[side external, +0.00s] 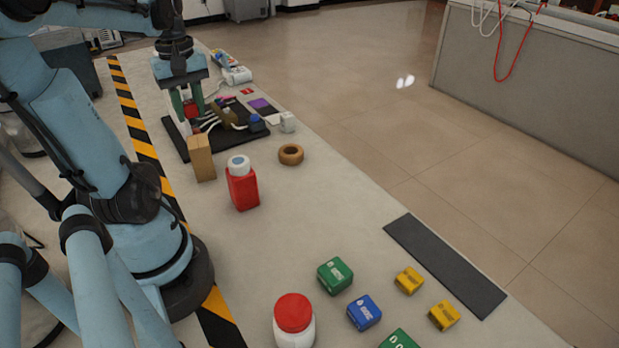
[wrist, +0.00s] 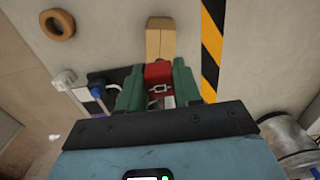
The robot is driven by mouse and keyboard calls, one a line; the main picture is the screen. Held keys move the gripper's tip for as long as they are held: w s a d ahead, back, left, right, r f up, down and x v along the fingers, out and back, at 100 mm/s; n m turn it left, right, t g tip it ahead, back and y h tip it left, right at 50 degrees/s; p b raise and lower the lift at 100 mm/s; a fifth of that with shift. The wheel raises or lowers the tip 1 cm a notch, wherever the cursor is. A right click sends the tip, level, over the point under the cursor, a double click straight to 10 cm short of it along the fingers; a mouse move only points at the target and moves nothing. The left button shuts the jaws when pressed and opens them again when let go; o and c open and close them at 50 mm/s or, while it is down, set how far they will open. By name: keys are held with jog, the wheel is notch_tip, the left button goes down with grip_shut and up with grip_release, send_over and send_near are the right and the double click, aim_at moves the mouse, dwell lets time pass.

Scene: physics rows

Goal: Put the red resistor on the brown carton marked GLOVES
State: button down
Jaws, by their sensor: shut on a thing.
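My gripper (side external: 188,103) is at the back left of the table, over the dark mat. Its green fingers are shut on a red block (side external: 191,111), which I take for the red resistor. In the wrist view the red block (wrist: 158,71) shows a white symbol and sits between the fingers (wrist: 158,84). I cannot tell whether it touches the mat. A tan-brown upright box (side external: 201,158) stands just in front of the mat and looks like the carton. It also shows in the wrist view (wrist: 160,40), just beyond the red block. No GLOVES lettering is readable.
The dark mat (side external: 180,146) holds several cluttered small items. A red bottle (side external: 243,189) and a brown ring (side external: 291,154) stand near the tan box. Several coloured blocks, a red-lidded jar (side external: 294,322) and a black strip (side external: 445,264) lie nearer the camera. The mid-table is clear.

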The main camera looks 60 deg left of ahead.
aim_at(193, 124)
jog(key=shift+f, duration=2)
jog(key=shift+f, duration=0.15)
jog(key=c, duration=0.8)
grip_release()
